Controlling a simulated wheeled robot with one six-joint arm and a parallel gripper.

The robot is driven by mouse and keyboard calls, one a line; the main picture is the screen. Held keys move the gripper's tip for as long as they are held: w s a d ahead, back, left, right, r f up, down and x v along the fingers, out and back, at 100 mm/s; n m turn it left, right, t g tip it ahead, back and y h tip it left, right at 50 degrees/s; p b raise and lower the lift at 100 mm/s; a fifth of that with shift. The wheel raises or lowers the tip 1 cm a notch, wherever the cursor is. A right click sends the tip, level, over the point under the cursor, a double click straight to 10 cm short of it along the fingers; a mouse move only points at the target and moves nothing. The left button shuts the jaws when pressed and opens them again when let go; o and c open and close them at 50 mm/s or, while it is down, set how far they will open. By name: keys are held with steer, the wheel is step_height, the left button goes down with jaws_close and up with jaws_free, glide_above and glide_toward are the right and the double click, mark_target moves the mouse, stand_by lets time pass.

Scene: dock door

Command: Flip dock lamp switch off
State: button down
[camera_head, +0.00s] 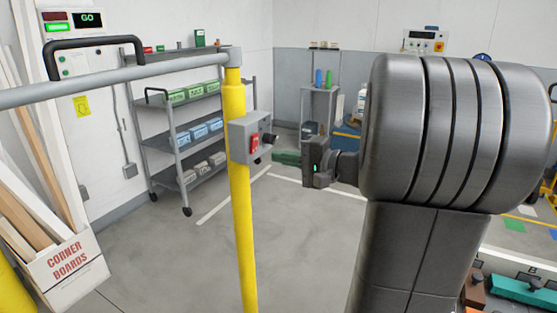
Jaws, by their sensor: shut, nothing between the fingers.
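The lamp switch is a red rocker (254,143) on the face of a small grey box (240,126). The box is fixed to a yellow post (238,200) near the middle of the view. A dark knob (270,138) juts from the box's right side. My gripper (274,157) is shut and empty, its fingers pointing left, just right of and slightly below the red rocker. A small gap seems to show between fingertips and box, but I cannot tell the depth. The rocker's on or off position is too small to read.
A grey rail (130,75) runs left from the post top. A shelf cart (185,135) with green, blue and grey bins stands behind. A "CORNER BOARDS" box (70,270) holds planks at left. A wall panel (75,20) shows a green "GO". Floor around the post is clear.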

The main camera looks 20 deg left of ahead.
steer(key=d+f+b, duration=0.1)
steer(key=d, duration=0.8)
steer(key=shift+s+f, duration=0.2)
steer(key=shift+s, duration=0.1)
steer(key=shift+a, duration=0.1)
